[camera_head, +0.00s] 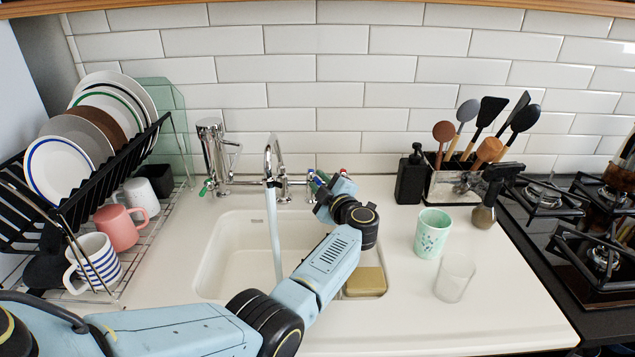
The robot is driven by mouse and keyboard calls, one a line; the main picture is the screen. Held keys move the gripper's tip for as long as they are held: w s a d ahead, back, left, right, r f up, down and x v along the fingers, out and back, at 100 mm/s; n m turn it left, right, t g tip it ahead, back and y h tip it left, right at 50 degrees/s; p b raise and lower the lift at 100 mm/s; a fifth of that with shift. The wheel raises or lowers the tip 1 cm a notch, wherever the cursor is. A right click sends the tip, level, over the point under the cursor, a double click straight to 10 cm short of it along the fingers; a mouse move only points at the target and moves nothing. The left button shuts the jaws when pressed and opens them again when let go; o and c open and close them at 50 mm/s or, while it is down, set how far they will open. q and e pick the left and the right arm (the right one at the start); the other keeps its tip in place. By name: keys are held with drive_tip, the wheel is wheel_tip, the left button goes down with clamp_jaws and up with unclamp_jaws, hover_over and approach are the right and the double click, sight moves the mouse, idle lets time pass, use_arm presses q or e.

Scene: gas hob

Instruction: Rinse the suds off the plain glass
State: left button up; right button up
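The plain glass (455,278) stands upright on the counter right of the sink, looking clear to cloudy; I cannot make out separate suds on it. A stream of water (273,235) falls from the tap (271,160) into the white sink (235,262). My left arm reaches across the sink, and its gripper (328,187) is at the tap handles with blue and red marks, right of the spout. Whether its fingers touch a handle or are closed is too small to tell. My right gripper is out of view.
A green patterned cup (432,233) stands just behind the glass. A sponge-coloured block (365,282) lies at the sink's right side. A dish rack (75,215) with plates and mugs is at left. A soap bottle (410,178), utensil holder (455,187) and hob (590,235) are at right.

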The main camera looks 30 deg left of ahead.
use_arm(q)
drive_tip(key=shift+o, duration=0.5)
drive_tip(key=shift+a, duration=0.15)
